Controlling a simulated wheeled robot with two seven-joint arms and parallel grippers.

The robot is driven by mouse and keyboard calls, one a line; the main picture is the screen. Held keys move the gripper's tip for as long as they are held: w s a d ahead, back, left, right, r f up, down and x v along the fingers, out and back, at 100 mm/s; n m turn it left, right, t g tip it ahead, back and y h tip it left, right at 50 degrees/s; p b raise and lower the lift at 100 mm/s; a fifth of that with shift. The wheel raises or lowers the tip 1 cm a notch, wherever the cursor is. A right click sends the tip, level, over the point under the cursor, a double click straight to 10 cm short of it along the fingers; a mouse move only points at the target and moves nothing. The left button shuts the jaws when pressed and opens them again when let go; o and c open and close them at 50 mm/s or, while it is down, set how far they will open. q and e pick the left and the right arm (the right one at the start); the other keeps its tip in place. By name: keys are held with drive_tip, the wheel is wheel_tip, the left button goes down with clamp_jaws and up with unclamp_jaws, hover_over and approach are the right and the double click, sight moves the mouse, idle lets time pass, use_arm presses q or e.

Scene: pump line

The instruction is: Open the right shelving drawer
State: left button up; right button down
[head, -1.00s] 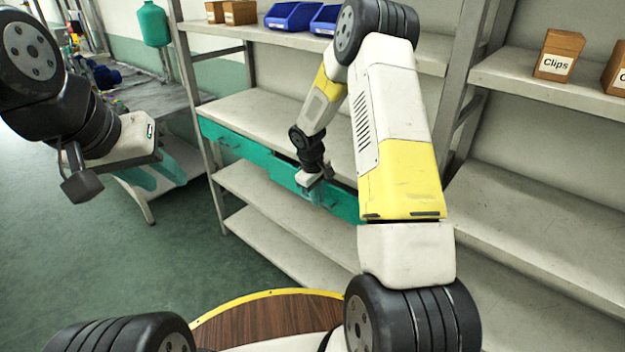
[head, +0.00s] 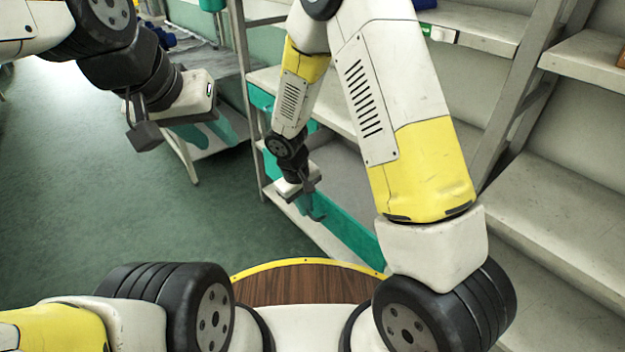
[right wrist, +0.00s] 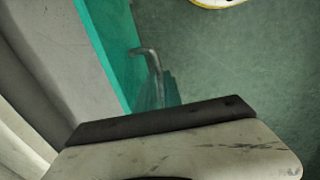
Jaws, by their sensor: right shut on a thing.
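The right shelving drawer (head: 345,228) has a teal front and stands pulled out from the shelving in the head view, its grey inside (head: 352,172) showing. My right gripper (head: 316,208) is shut on its handle at the drawer front. The grey bent handle (right wrist: 151,58) shows in the right wrist view, between the see-through teal fingers and beside the teal front (right wrist: 108,50). My right arm hides part of the drawer in the head view. My left gripper (head: 206,134) is raised at the left, empty, its teal fingers apart, far from the drawer.
The left teal drawer (head: 262,98) is mostly hidden behind my right arm. Grey shelving uprights (head: 520,95) and shelves (head: 555,190) stand on the right. A workbench (head: 222,90) stands behind my left gripper. The green floor (head: 90,220) at the left is clear.

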drive_tip(key=shift+a, duration=0.1)
drive_tip(key=c, duration=1.5)
unclamp_jaws()
wheel_tip(320, 180, up, 8)
drive_tip(key=s+a, duration=0.1)
drive_tip(key=shift+f, duration=0.15)
drive_tip(key=s+d+r+m+t+y, duration=0.1)
drive_tip(key=s+d+r+m, duration=0.1)
drive_tip(key=d+r, duration=0.45)
drive_tip(key=s+d+r+m+t+y, duration=0.1)
drive_tip(key=s+d+r+m, duration=0.15)
drive_tip(key=r, duration=0.75)
drive_tip(key=s+d+r+m+t+y, duration=0.2)
drive_tip(key=s+d+r, duration=0.4)
drive_tip(key=s+r, duration=0.3)
drive_tip(key=shift+s+d+t, duration=0.15)
drive_tip(key=shift+s+t, duration=0.25)
drive_tip(key=shift+s, duration=0.5)
